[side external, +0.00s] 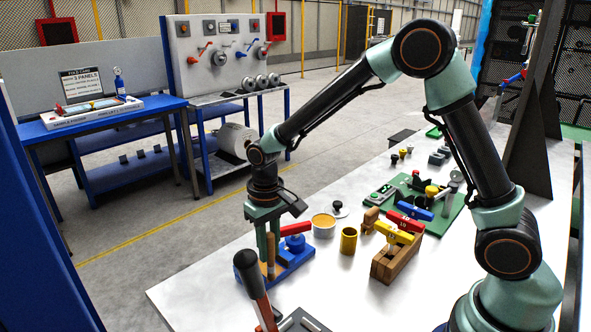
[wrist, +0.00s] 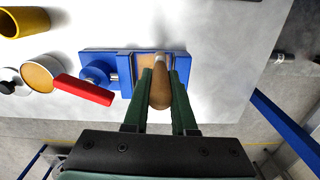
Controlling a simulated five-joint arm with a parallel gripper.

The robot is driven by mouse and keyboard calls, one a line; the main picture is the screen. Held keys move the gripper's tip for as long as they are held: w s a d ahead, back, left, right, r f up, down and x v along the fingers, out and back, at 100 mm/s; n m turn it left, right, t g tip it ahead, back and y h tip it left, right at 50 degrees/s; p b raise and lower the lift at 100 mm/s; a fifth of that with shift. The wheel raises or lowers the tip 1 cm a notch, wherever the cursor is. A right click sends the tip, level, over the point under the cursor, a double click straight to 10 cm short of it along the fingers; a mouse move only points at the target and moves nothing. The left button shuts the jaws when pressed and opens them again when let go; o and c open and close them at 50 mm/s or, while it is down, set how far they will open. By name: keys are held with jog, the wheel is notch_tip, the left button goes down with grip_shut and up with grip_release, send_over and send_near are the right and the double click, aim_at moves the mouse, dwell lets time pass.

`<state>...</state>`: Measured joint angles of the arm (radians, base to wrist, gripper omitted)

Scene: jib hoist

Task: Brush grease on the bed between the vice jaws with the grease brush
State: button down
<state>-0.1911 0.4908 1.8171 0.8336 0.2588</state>
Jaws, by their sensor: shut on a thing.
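The blue vice (side external: 292,262) stands on the white table, and it also shows in the wrist view (wrist: 95,58). My gripper (wrist: 160,84) is over the vice, shut on the wooden handle of the grease brush (wrist: 160,95). In the side view the brush (side external: 270,252) hangs upright between my fingers. Its bristles are hidden. A tan patch (wrist: 143,62) shows on the bed between the jaws beside the brush; I cannot tell whether it is grease. The open grease tin (side external: 323,223) stands behind the vice.
A yellow cup (side external: 348,240) and a wooden block (side external: 392,262) with coloured handles stand right of the vice. A round lid (side external: 340,209) lies by the tin. A black-gripped red lever (side external: 254,284) rises in the foreground. A green board (side external: 440,212) with parts lies farther back.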

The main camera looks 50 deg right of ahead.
jog(key=shift+s, duration=0.5)
jog(key=shift+w+r, duration=0.1)
jog(key=shift+r, duration=3.95)
